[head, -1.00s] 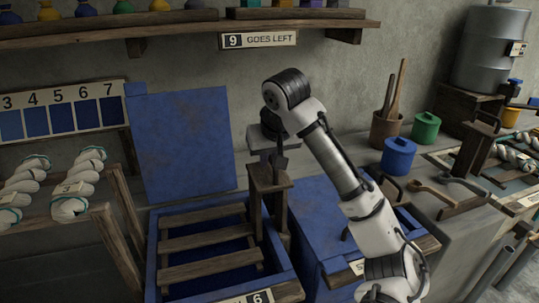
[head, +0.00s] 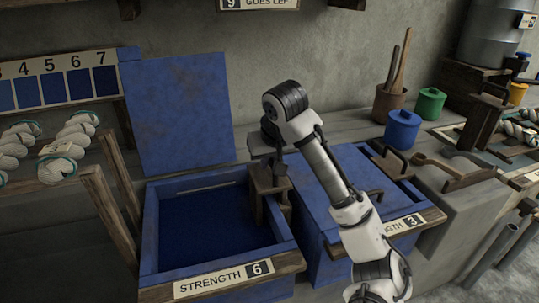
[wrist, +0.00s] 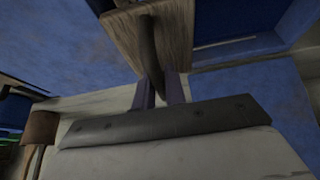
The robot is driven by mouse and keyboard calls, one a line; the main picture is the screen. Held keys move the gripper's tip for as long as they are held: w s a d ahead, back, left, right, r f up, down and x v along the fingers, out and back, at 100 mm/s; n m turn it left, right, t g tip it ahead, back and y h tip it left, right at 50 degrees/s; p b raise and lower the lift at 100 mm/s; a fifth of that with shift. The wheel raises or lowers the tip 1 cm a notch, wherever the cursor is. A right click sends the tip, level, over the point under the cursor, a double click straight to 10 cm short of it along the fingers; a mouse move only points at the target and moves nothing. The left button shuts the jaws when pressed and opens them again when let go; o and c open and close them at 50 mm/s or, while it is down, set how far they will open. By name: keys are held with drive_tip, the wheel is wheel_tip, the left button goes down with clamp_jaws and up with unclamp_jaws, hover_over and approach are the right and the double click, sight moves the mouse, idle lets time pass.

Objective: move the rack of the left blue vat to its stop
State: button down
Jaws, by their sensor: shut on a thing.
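The left blue vat (head: 152,230) stands open, its lid raised behind it and a "STRENGTH 6" label on its front. Dark blue liquid fills it, and the rack's wooden slats do not show. A wooden post with a block on top (head: 265,183) stands at the vat's right side. My gripper (head: 277,165) is at the top of this post. In the wrist view my gripper (wrist: 160,92) is shut on a dark upright handle (wrist: 150,55) beside the wooden block (wrist: 170,25). The hand partly hides the grip in the head view.
A second blue vat (head: 330,195), lidded and labelled "STRENGTH 3", stands close on the right. Blue (head: 402,130) and green (head: 430,105) pots and a brown pot of sticks (head: 388,104) stand behind. White skeins (head: 62,150) lie on a rack at left.

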sight(271, 177)
drive_tip(key=shift+f+b, duration=1.45)
drive_tip(key=shift+f, duration=1.9)
drive_tip(key=shift+c, duration=1)
unclamp_jaws()
drive_tip(key=shift+r, duration=0.1)
wheel_tip(271, 177, up, 7)
drive_tip(key=p, duration=0.8)
drive_tip(key=shift+r, duration=0.1)
drive_tip(key=shift+f, duration=0.2)
